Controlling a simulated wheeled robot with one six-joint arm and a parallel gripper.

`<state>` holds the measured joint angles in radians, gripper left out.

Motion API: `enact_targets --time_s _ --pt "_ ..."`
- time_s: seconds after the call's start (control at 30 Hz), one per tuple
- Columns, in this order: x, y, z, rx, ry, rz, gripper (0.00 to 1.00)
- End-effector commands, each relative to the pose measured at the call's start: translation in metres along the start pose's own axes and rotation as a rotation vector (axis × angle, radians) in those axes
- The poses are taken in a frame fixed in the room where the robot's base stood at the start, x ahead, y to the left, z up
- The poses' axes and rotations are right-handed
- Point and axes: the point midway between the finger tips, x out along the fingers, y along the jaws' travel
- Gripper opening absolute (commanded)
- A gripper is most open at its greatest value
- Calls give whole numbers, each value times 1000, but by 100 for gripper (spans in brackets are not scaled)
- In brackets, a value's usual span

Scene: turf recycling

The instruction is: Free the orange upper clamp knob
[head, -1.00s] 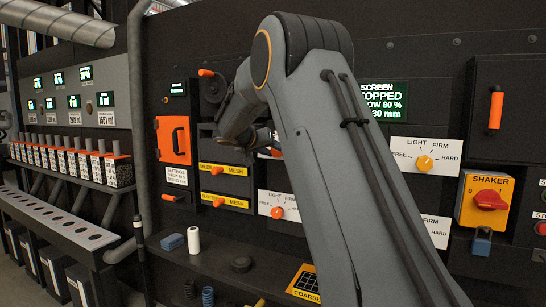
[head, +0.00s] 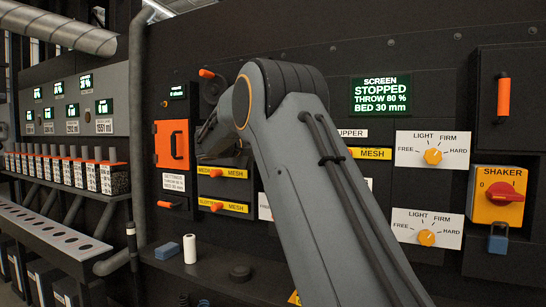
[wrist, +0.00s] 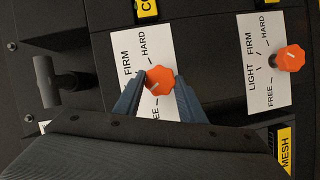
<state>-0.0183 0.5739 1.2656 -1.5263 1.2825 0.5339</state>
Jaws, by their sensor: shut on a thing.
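The orange upper clamp knob (wrist: 160,80) sits on a white dial plate (wrist: 128,58) marked FIRM and HARD, seen sideways in the wrist view. My gripper (wrist: 158,88) is shut on this knob, a blue-grey finger on each side. A short white mark shows on the knob, pointing roughly to the lower left; the LIGHT word is hidden by a finger. A second orange knob (wrist: 289,58) stands free on its own plate (wrist: 262,90) at the right. In the head view, my arm hides both orange knobs and my gripper.
A black T-shaped handle (wrist: 55,82) juts out left of the held knob in the wrist view. In the head view, yellow-orange knobs (head: 433,156) and the red SHAKER switch (head: 505,194) are at the right. A white roll (head: 190,249) stands on the shelf.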

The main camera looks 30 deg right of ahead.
Motion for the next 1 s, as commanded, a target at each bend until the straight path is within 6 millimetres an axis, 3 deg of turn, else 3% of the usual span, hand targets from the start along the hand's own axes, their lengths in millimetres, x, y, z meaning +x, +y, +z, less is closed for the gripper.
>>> enact_targets --time_s 0.6,1.0 --pt "1 -7 2 -502 -2 206 14" --pt "1 -7 3 -661 -1 271 14"
